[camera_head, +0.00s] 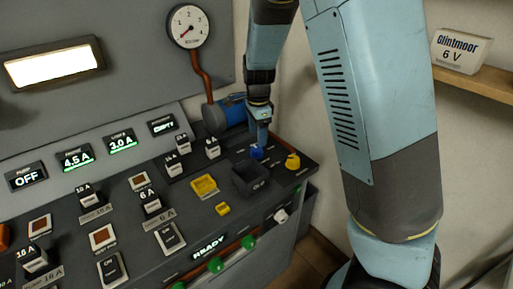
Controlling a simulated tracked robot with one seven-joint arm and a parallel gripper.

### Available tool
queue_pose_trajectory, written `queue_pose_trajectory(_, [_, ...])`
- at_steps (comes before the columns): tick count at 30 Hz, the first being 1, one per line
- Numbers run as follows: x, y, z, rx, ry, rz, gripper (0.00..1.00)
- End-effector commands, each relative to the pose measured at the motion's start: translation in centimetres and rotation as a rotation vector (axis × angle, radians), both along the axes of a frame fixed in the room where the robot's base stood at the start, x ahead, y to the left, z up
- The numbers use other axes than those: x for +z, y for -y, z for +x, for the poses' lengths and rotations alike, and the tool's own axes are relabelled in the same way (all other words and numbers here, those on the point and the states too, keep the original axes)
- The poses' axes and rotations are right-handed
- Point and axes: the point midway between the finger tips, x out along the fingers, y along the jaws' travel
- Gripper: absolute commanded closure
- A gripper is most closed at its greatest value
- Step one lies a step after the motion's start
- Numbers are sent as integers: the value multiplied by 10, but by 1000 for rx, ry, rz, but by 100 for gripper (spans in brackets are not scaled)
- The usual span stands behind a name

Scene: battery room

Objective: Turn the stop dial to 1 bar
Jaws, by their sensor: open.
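A small blue knob (256,153) stands on the right part of the dark control desk. A yellow knob (292,161) stands to its right. I cannot read which one is labelled as the stop dial.
A black open box (251,179) sits just in front of the blue knob. A yellow block (204,186) and several switches stand to the left. A blue cylinder (231,110) lies behind. A shelf with a "Glintmoor 6 V" block (461,51) is at right.

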Motion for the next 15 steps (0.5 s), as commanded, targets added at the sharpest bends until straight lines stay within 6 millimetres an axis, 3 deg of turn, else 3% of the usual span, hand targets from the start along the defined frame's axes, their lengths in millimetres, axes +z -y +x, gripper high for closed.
queue_pose_trajectory(6, [-37,1,1,-2,-3,-2,31])
queue_pose_trajectory(15, [-63,1,2,-1,0,0,31])
